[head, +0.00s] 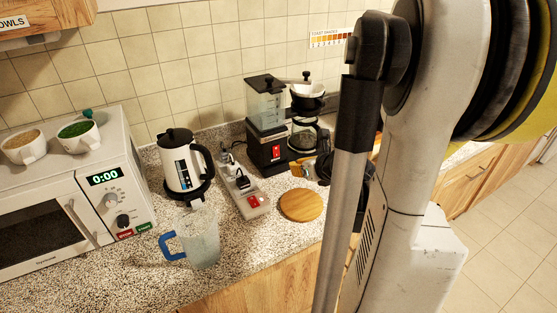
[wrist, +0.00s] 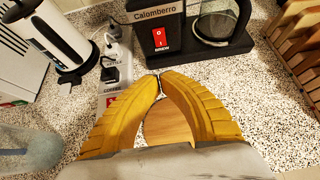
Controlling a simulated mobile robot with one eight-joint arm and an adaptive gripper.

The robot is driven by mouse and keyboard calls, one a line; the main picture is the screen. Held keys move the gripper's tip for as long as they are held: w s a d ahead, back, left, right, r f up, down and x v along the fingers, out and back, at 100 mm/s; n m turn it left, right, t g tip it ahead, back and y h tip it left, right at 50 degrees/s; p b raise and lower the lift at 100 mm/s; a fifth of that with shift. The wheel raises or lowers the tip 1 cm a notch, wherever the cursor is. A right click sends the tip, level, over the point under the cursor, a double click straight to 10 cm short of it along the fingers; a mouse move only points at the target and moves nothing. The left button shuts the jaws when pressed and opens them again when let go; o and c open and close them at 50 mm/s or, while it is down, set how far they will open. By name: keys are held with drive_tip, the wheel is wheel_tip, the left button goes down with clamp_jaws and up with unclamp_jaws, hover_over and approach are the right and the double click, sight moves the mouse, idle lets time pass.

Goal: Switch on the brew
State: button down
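The coffee maker (head: 266,148) stands at the back of the counter, black with a clear water tank and a glass carafe (head: 303,137). Its red rocker switch (wrist: 159,38), marked BREW, is on the front panel and also shows in the head view (head: 276,153). My gripper (wrist: 160,76) has yellow fingers whose tips come together with nothing visible between them. In the wrist view the tips are just below the switch, apparently short of the panel. In the head view my gripper (head: 322,168) is partly hidden by my arm.
A power strip (head: 243,190) with plugs and a red switch (head: 253,201) lies left of a round wooden board (head: 301,205). A kettle (head: 183,163), a blue-handled jug (head: 199,238) and a microwave (head: 65,190) stand further left. A wooden rack (wrist: 297,45) is at right.

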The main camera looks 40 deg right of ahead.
drive_tip(key=b, duration=0.3)
approach(273, 158)
drive_tip(key=f, duration=0.2)
drive_tip(key=w+f, duration=0.1)
drive_tip(key=f, duration=0.1)
drive_tip(key=shift+d, duration=0.15)
drive_tip(key=w, duration=0.1)
drive_tip(key=w+b, duration=0.1)
drive_tip(key=shift+w+d+f, duration=0.1)
drive_tip(key=shift+w+d, duration=0.15)
drive_tip(key=shift+d, duration=0.05)
drive_tip(key=shift+w+d, duration=0.15)
drive_tip(key=shift+w, duration=0.5)
drive_tip(key=shift+w+d+f+b, duration=0.1)
drive_tip(key=shift+w+f+b, duration=0.3)
drive_tip(key=shift+b, duration=0.3)
drive_tip(key=shift+r, duration=0.3)
drive_tip(key=shift+r+p, duration=0.1)
drive_tip(key=shift+p, duration=0.25)
